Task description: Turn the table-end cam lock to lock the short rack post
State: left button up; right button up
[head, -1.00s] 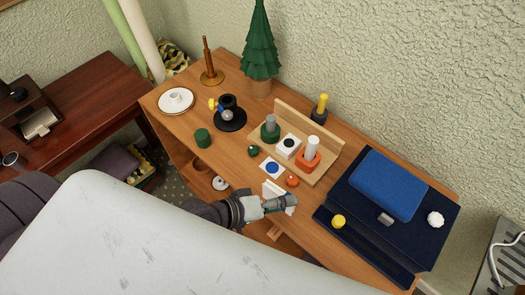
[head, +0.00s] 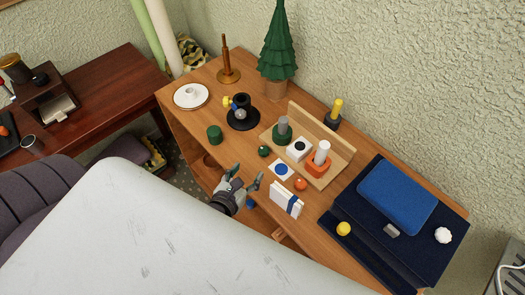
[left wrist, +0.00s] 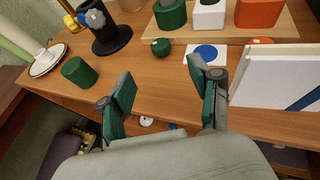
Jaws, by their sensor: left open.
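A wooden rack (head: 338,141) on the table holds a green base with a short grey post (head: 282,124), a white block (head: 298,150) with a dark hole, and an orange base with a white post (head: 321,158). A black round stand (head: 243,119) with a yellow knob (head: 227,101) and a blue part is left of the rack. I cannot tell for certain which part is the cam lock. My left gripper (head: 250,180) is open and empty at the table's front edge, left of a white box with a blue band (head: 286,200). My right gripper is not in view.
A green cylinder (head: 215,134), green ball (head: 264,151), orange ball (head: 300,184) and blue-dot card (head: 281,169) lie near the front. A blue case (head: 390,197) on a dark mat fills the right. A white dish (head: 190,96) sits at the left end.

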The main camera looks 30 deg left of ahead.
aim_at(262, 152)
pick_arm(q)
jog(key=x, duration=1)
jog(key=shift+w+p, duration=0.15)
jog(key=shift+p, duration=0.15)
jog(key=shift+w+f, duration=0.25)
jog(key=shift+w, duration=0.45)
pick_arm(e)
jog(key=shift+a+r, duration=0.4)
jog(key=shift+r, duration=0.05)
